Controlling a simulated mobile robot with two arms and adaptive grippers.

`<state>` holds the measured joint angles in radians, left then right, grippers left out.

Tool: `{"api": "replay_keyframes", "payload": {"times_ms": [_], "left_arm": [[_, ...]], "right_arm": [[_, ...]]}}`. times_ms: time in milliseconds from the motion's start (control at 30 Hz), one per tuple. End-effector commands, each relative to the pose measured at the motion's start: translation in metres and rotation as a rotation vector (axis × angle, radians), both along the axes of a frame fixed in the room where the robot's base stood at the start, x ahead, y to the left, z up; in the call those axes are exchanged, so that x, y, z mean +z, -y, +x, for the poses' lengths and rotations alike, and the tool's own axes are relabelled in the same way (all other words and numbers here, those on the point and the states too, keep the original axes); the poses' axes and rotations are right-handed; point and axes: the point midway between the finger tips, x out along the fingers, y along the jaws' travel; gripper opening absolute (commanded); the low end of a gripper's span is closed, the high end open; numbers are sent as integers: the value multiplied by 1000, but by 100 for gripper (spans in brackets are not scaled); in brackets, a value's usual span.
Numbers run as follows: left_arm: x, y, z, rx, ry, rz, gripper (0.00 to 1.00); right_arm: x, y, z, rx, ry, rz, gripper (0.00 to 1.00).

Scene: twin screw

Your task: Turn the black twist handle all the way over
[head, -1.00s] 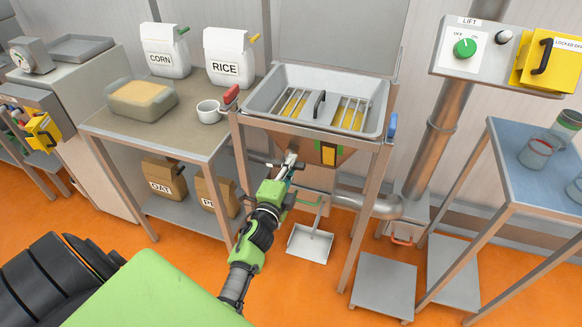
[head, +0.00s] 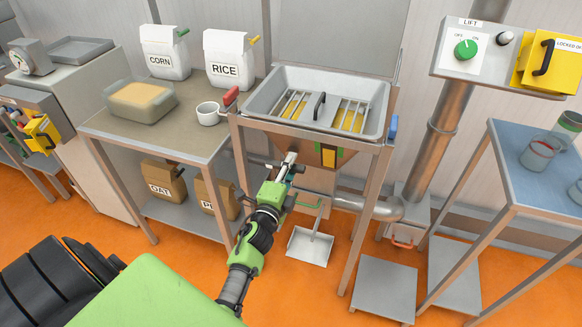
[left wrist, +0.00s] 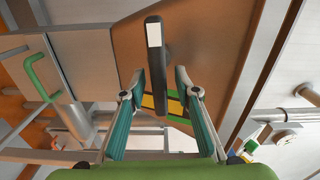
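The black twist handle (left wrist: 156,60) is a dark bar with a white end, seen in the left wrist view in front of the brown hopper wall. It stands upright in that picture. My left gripper (left wrist: 160,80) is open, with one finger on each side of the handle and a visible gap to each. I cannot tell how deep the bar sits between the fingers. In the head view my left gripper (head: 290,160) is under the front of the hopper tray (head: 262,104), and the handle is hard to make out there. My right gripper is not in view.
A yellow and green marked strip (left wrist: 174,106) lies behind the handle. The hopper stand's metal legs (head: 365,215) flank my left arm. A side table (head: 195,135) holds bags and a mug on the left. A green loop handle (left wrist: 38,72) shows at the left wrist view's edge.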

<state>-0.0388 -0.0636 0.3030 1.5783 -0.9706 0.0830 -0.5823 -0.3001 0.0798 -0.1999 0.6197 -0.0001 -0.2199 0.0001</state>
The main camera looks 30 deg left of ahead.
Motion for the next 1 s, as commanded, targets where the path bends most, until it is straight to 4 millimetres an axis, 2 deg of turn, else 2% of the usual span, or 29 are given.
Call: {"api": "replay_keyframes", "payload": {"times_ms": [233, 500, 633, 1000], "left_arm": [[-1, 3, -9, -1, -1, -2, 29], [-1, 13, -52, 1, -2, -1, 29], [-1, 16, -67, 1, -2, -1, 29], [-1, 17, -73, 0, -1, -1, 29]], "right_arm": [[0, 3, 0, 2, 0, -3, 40], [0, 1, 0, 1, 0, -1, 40], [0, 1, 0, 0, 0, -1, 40], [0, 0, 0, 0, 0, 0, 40]]}}
